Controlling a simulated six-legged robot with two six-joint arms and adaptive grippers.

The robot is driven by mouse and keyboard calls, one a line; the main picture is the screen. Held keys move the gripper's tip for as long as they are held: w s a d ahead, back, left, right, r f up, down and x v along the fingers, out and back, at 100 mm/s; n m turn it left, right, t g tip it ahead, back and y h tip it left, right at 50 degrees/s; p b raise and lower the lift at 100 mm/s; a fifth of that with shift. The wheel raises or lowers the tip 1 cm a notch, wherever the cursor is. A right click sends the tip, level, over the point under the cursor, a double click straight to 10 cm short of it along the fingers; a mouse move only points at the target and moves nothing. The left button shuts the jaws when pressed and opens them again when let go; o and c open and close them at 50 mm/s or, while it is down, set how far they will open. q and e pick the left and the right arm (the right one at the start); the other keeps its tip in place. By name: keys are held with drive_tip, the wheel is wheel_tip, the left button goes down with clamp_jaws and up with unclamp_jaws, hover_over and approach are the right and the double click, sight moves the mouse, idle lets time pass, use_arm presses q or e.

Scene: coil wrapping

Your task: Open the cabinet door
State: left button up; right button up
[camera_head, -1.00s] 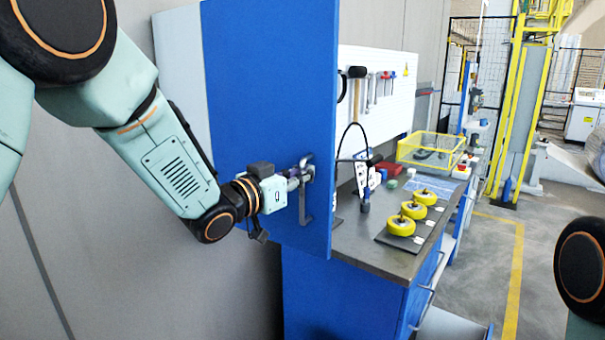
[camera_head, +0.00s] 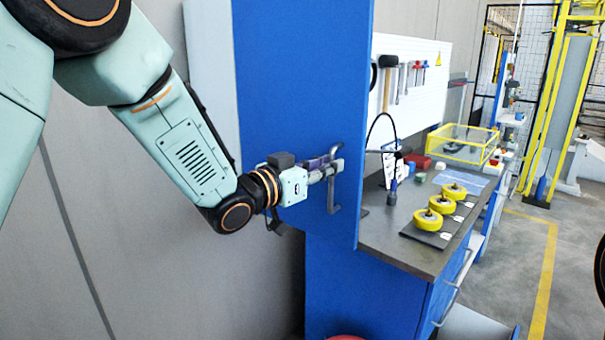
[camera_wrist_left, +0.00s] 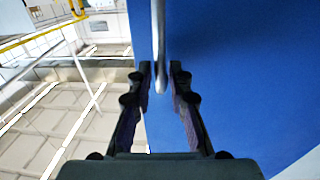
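The blue cabinet door (camera_head: 300,80) stands upright in the middle of the head view, and its flat face also fills the right of the left wrist view (camera_wrist_left: 245,70). A grey vertical bar handle (camera_head: 332,200) is fixed near the door's right edge. My left gripper (camera_head: 332,168) is at the upper part of this handle. In the left wrist view its two fingers (camera_wrist_left: 163,80) straddle the handle bar (camera_wrist_left: 158,45), with narrow gaps showing beside it. The contact itself is partly hidden in the head view. My right gripper is out of view.
Right of the door is a blue workbench with a dark top (camera_head: 385,235). It holds yellow wheels (camera_head: 428,219) and a yellow wire basket (camera_head: 462,145). A white tool board (camera_head: 420,75) stands behind. A grey wall is on the left, and open floor (camera_head: 510,270) on the right.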

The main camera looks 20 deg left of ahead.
use_arm(q)
drive_tip(key=v, duration=1)
drive_tip(key=shift+s, duration=0.15)
drive_tip(key=shift+a, duration=0.1)
